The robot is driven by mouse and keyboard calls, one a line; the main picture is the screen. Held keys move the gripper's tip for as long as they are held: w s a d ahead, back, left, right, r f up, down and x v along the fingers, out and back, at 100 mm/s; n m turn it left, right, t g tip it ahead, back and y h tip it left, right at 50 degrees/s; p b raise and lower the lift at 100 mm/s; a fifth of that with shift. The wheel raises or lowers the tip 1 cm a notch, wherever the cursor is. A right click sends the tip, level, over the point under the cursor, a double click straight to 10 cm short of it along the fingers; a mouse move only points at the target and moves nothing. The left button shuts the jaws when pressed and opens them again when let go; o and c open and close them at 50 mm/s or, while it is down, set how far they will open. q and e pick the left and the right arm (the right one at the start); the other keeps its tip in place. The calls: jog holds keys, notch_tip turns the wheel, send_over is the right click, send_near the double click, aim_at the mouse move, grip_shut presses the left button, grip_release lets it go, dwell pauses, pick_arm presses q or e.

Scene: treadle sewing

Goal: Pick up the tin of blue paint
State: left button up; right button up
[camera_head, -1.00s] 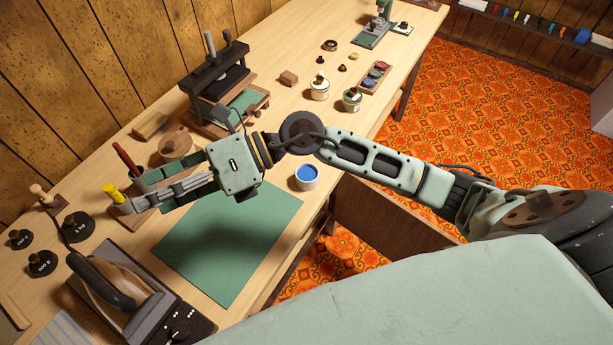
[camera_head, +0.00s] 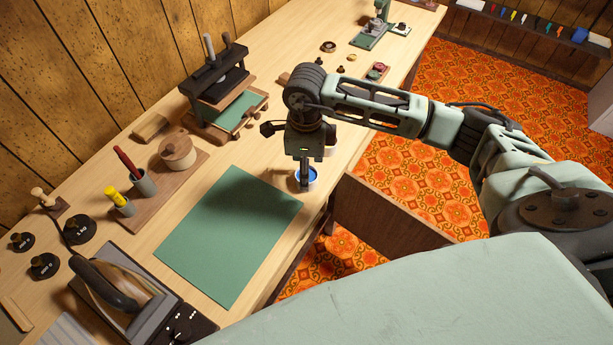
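The tin of blue paint (camera_head: 312,178) stands on the bench beside the green mat, near the bench's front edge. Its blue top shows only in part, behind my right gripper. My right gripper (camera_head: 304,184) points straight down over the tin, with its fingertips at the tin's top. It is seen edge-on, so I cannot tell how far apart the fingers are or whether they touch the tin. My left gripper is not in view.
A green mat (camera_head: 228,233) lies clear on the bench. An iron (camera_head: 113,287) and black weights (camera_head: 78,227) are at the left. My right arm hides the other tins.

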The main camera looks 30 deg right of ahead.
jog(key=shift+w+f+p, duration=0.1)
jog(key=shift+f+p, duration=0.25)
jog(key=shift+f, duration=1.55)
jog(key=c, duration=1.4)
jog(key=shift+r, duration=0.1)
jog(key=shift+d+r, duration=0.1)
jog(key=shift+r, duration=0.45)
notch_tip(320, 180, up, 3)
jog(key=shift+w+f+b, duration=0.1)
jog(key=shift+b, duration=0.6)
jog(key=s+d+r+b, duration=0.3)
jog(key=s+d+r, duration=0.25)
jog(key=d, duration=0.45)
jog(key=s+a+r+n, duration=0.1)
jog(key=a+n, duration=0.3)
jog(key=n, duration=0.4)
jog(key=s+a+r+n, duration=0.2)
jog(key=a+n, duration=0.3)
jog(key=n, duration=0.3)
jog(key=s+a+r+n, duration=0.2)
jog(key=a+n, duration=0.3)
jog(key=n, duration=0.3)
jog(key=shift+a+r+n, duration=0.1)
jog(key=shift+a+n, duration=0.05)
jog(key=shift+n, duration=0.15)
